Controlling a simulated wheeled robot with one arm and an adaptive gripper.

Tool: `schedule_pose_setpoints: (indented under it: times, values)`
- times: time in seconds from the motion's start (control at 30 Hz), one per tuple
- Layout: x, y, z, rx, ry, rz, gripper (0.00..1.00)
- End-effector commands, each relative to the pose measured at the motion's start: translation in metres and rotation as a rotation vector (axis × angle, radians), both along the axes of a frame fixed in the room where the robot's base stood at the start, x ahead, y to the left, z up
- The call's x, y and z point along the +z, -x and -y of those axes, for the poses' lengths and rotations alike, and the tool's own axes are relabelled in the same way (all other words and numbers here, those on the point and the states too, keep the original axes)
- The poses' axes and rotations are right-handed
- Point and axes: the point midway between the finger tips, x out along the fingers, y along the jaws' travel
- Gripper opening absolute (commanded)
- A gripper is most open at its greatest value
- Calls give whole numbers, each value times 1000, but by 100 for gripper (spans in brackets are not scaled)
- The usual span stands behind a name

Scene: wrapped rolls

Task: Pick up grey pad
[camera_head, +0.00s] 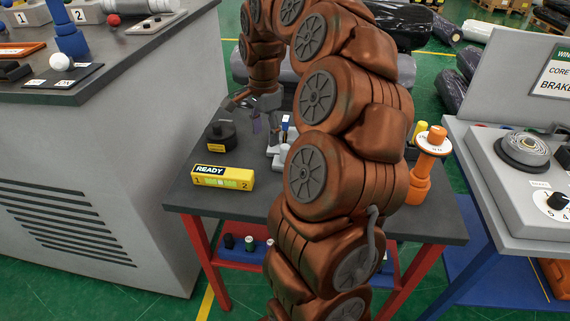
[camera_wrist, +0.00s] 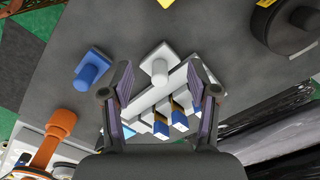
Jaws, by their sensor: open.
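In the wrist view, a pale grey-white pad with a round upright knob (camera_wrist: 159,69) stands at the far edge of a white slotted rack (camera_wrist: 148,97). I take it for the grey pad, but its shade is close to the rack's. My gripper (camera_wrist: 160,72) is open, with one purple-lined finger on each side of the knob and a gap on both sides. The slots at the near side of the rack hold several blue-and-white pieces (camera_wrist: 179,117). In the head view, my arm hides part of the rack (camera_head: 275,148).
A blue knobbed piece (camera_wrist: 90,70) lies left of the rack. A black round weight (camera_head: 220,135) and a yellow READY box (camera_head: 222,178) stand on the dark table (camera_head: 250,203). An orange post (camera_head: 421,180) stands at its right side.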

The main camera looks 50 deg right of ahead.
Motion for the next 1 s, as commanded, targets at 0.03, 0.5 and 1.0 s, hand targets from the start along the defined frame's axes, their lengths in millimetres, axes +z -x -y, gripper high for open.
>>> schedule_pose_setpoints:
  times: [0.03,0.5,1.0]
  values:
    - [-8,-1,17,-74,-1,-5,60]
    - [-34,4,60,-275,10,-10,60]
    - [-84,10,63,-270,10,-14,60]
